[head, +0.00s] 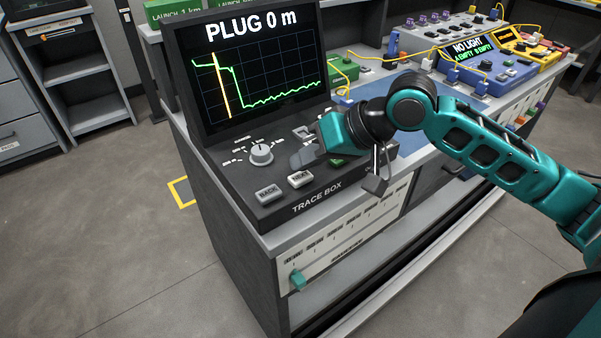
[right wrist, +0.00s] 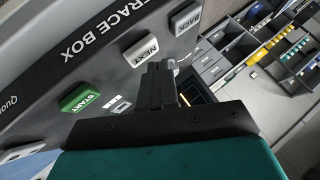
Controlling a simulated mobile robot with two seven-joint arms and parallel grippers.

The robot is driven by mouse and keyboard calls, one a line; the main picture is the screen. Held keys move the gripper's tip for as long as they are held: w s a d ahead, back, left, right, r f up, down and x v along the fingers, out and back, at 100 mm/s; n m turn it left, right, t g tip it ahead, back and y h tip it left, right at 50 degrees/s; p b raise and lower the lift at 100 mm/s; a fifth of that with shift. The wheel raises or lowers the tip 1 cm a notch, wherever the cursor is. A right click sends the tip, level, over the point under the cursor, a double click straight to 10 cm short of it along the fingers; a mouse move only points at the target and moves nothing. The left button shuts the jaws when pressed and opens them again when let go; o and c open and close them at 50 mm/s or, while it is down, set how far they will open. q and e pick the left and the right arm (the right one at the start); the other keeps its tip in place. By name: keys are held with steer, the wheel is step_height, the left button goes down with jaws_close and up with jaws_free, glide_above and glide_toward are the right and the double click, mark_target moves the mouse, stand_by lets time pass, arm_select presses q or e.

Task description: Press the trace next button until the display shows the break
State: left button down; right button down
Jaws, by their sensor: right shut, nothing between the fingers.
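The trace box (head: 318,208) stands on the near end of the bench. Its display (head: 258,75) reads "PLUG 0 m", with a green trace and an orange marker line near the left of the plot. The grey NEXT button (head: 300,179) sits beside the BACK button (head: 268,194) on the front panel. My right gripper (head: 303,158) is shut and empty just behind the NEXT button. In the right wrist view its fingertips (right wrist: 160,68) are beside the NEXT button (right wrist: 141,50); I cannot tell whether they touch the panel. My left gripper is not in view.
A round knob (head: 261,153) stands left of my right gripper. A green START button (right wrist: 80,97) is also on the panel. Further along the bench are a box reading "NO LIGHT" (head: 475,47) and yellow cables. A grey shelf unit (head: 75,75) stands at the far left.

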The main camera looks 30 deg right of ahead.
steer(key=shift+f, duration=0.25)
steer(key=shift+f, duration=0.15)
stand_by(0.3)
steer(key=shift+f, duration=0.35)
stand_by(0.4)
steer(key=shift+r+p, duration=0.9)
steer(key=shift+p, duration=0.5)
steer(key=shift+r, duration=0.1)
